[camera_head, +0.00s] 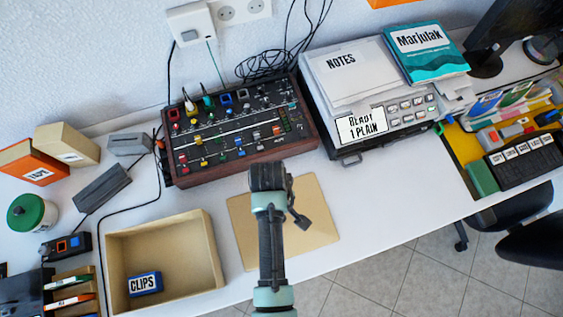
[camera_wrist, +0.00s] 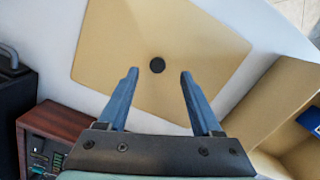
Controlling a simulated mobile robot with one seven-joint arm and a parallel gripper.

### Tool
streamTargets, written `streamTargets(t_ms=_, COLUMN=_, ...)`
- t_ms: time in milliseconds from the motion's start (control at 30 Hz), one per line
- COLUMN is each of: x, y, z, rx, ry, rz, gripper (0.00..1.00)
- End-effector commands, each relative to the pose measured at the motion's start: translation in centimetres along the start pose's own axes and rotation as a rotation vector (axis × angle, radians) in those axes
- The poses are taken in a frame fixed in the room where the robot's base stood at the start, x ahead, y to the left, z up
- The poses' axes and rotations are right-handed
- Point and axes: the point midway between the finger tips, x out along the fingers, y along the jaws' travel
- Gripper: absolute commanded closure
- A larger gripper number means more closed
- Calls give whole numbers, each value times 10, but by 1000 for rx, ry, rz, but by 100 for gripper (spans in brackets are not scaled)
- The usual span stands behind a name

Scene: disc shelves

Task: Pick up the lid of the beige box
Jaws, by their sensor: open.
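The beige lid (camera_head: 318,222) lies flat on the white table, to the right of the open beige box (camera_head: 212,248). In the wrist view the lid (camera_wrist: 200,35) shows a round dark knob (camera_wrist: 157,65) near its middle. My gripper (camera_wrist: 158,80) is open above the lid, with the knob between its two fingertips in the picture; I cannot tell the height between them. In the head view my arm hides part of the lid and its knob. The box holds a blue CLIPS pack (camera_head: 145,284) and also shows in the wrist view (camera_wrist: 262,100).
A mixer panel (camera_head: 235,128) with knobs stands behind the lid. A printer (camera_head: 375,100) with papers is at the back right. The table's front edge runs close to the lid. Bare table (camera_head: 400,185) lies to the right.

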Motion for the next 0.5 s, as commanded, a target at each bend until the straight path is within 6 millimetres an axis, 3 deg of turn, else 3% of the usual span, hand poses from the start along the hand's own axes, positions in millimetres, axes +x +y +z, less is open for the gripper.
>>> streamTargets(t_ms=300, x=40, y=3, z=-3, rx=1, ry=0, rz=-1, gripper=34)
streamTargets(t_ms=500, x=46, y=3, z=-3, rx=1, ry=2, rz=1, gripper=34)
